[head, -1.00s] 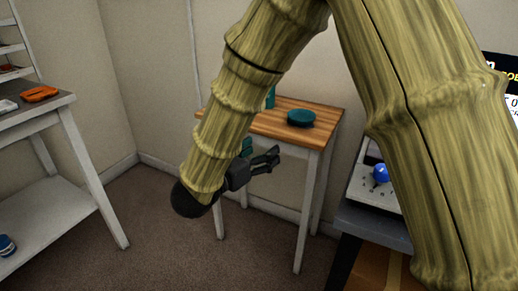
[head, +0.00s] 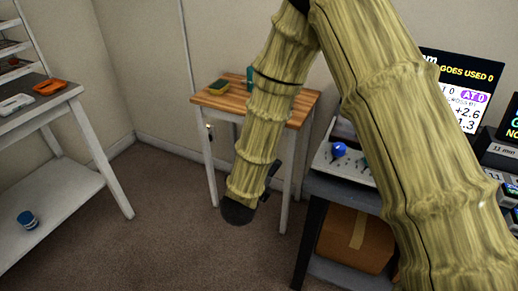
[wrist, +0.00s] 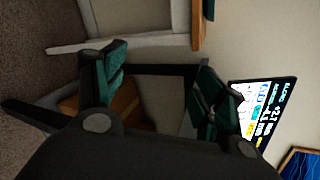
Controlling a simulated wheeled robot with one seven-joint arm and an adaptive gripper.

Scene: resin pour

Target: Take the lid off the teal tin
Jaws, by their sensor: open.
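A teal object (head: 250,73) stands at the back of the small wooden-topped table (head: 227,103), partly hidden behind my arm. I cannot tell whether it is the tin. The low, round teal piece seen on this table earlier is hidden now, with my arm across the table's right part. My gripper (wrist: 160,78) is open and empty in the wrist view, with teal pads on its fingers. In the head view my gripper (head: 272,172) is mostly hidden behind my forearm, in front of the table and below its top.
A yellow and green sponge (head: 218,87) lies on the table's left part. A white shelf unit (head: 60,205) stands left, and a dark stand with a cardboard box (head: 355,238) stands right. A blue ball (head: 339,149) and a screen (head: 462,90) are above the stand. Carpet between is clear.

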